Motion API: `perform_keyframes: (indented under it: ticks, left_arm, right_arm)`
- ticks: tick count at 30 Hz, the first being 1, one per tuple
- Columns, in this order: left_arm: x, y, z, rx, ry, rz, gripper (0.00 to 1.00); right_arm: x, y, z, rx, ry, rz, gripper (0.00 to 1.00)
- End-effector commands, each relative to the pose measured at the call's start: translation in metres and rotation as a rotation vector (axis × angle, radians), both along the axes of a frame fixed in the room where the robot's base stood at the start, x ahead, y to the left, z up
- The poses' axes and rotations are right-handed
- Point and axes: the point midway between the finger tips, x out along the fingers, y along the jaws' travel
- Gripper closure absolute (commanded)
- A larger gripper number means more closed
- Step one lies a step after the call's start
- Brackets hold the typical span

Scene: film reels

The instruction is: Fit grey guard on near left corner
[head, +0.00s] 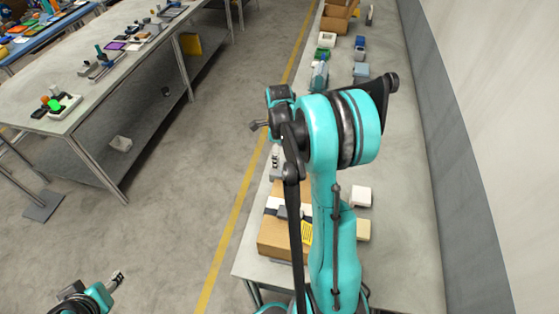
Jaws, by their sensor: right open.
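A cardboard box (272,238) with a dark strap and a yellow label (307,232) stands at the near end of the long bench, partly hidden by my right arm. A small grey piece (283,212) lies on its top, on or beside the strap; I cannot tell if it is the guard. Another small grey block (276,174) lies on the bench beyond the box. My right gripper (275,159) is open, just over or beside that block, with contact unclear. My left gripper (118,277) is over the floor at the lower left, far from the box; its jaw state is unclear.
A white block (361,196) and a cream block (363,229) sit right of the box. Small bins (326,40) and a cardboard carton (336,22) stand farther along the bench (405,190). A wall runs along the right. A cluttered worktable (60,124) stands left across the aisle.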

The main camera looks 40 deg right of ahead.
Motion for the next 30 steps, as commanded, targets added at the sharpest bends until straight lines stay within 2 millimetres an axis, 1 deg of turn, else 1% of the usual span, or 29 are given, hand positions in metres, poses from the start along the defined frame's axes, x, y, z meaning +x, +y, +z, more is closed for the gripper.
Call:
perform_keyframes:
  ticks: [1,6,9,12,14,16,17,20,24,26,27,30]
  left_arm:
    - [0.0,0.0,0.003,0.0,0.0,0.0,0.52]
    - [0.0,0.0,0.007,0.0,0.0,0.0,0.52]
    - [0.0,0.0,0.008,0.0,0.0,0.0,0.52]
    - [0.0,0.0,0.008,0.0,0.0,0.0,0.52]
    - [0.0,0.0,0.008,0.0,0.0,0.0,0.52]
    - [0.0,0.0,0.008,0.0,0.0,0.0,0.52]
    - [0.0,0.0,0.008,0.0,0.0,0.0,0.52]
    - [0.0,0.0,0.008,0.0,0.0,0.0,0.52]
    - [0.0,0.0,0.008,0.0,0.0,0.0,0.52]
    - [0.0,0.0,0.008,0.0,0.0,0.0,0.52]
    - [0.0,0.0,0.008,0.0,0.0,0.0,0.52]
    - [0.0,0.0,0.008,0.0,0.0,0.0,0.52]
  right_arm:
    - [-0.001,0.001,0.014,0.0,0.0,0.0,0.16]
    - [-0.001,0.001,0.047,0.0,0.0,0.0,0.16]
    - [-0.001,0.001,0.059,0.0,0.0,0.0,0.16]
    - [-0.001,0.002,0.066,-0.001,-0.002,0.009,0.16]
    - [-0.002,0.007,0.071,-0.004,-0.009,0.041,0.16]
    - [-0.004,0.018,0.079,-0.015,-0.026,0.122,0.16]
    - [-0.006,0.024,0.083,-0.022,-0.035,0.174,0.16]
    - [-0.014,0.052,0.101,-0.058,-0.08,0.407,0.16]
    - [-0.033,0.096,0.122,-0.137,-0.144,0.795,0.16]
    - [-0.042,0.114,0.129,-0.177,-0.17,0.96,0.16]
    - [-0.049,0.125,0.133,-0.208,-0.185,1.07,0.16]
    - [-0.066,0.152,0.139,-0.29,-0.217,1.342,0.16]
